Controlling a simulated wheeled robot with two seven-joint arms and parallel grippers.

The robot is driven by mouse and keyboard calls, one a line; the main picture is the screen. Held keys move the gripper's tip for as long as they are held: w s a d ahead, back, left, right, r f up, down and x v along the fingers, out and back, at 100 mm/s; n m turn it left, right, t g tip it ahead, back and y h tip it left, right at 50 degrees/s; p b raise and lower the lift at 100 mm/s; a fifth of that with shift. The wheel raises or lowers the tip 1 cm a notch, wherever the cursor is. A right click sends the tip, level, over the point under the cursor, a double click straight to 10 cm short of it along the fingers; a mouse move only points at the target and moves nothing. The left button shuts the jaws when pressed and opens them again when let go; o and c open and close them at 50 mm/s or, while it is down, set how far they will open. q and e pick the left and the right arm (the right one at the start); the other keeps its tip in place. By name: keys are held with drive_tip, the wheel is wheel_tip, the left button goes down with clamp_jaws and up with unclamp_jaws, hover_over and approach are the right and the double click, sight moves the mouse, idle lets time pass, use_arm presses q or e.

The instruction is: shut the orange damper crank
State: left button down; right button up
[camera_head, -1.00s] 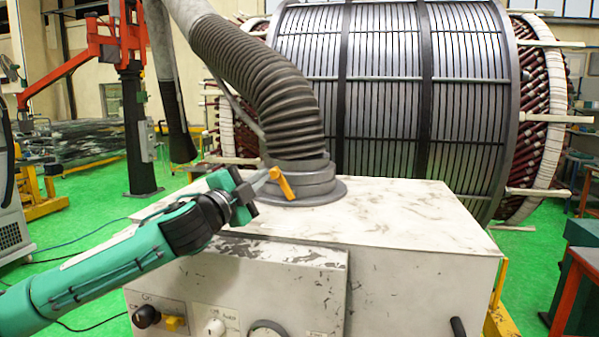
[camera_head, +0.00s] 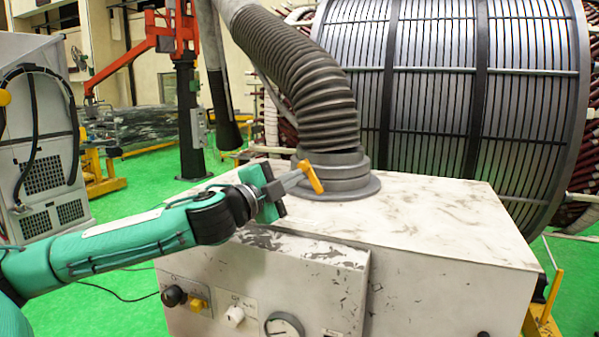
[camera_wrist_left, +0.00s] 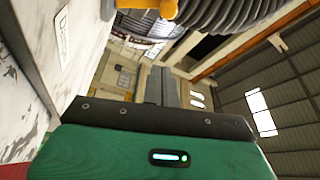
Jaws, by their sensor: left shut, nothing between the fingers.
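The orange damper crank (camera_head: 311,178) sits on the grey round collar (camera_head: 345,178) at the foot of the ribbed hose, tilted down to the right. My left gripper (camera_head: 300,170) is shut and empty. Its grey fingers reach up to the left side of the crank; I cannot tell whether they touch it. In the left wrist view the shut fingers (camera_wrist_left: 168,82) point up the picture, and part of the orange crank (camera_wrist_left: 150,7) shows at the top edge. My right gripper is not in view.
The collar stands on a worn white cabinet (camera_head: 430,222) with knobs and a gauge (camera_head: 284,327) on its front. The dark ribbed hose (camera_head: 305,80) rises above the crank. A large stator (camera_head: 440,110) stands behind.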

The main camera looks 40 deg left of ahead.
sight(313, 176)
use_arm(q)
drive_tip(key=w+d+r+p, duration=0.1)
drive_tip(key=w+r+p, duration=0.1)
drive_tip(key=w+p, duration=0.65)
drive_tip(key=a+f+b, duration=0.1)
drive_tip(key=a+f, duration=0.1)
drive_tip(key=a, duration=0.1)
drive_tip(key=shift+a+b, duration=0.3)
drive_tip(key=shift+b, duration=0.05)
drive_tip(key=shift+w+d, duration=0.15)
drive_tip(key=shift+f, duration=0.1)
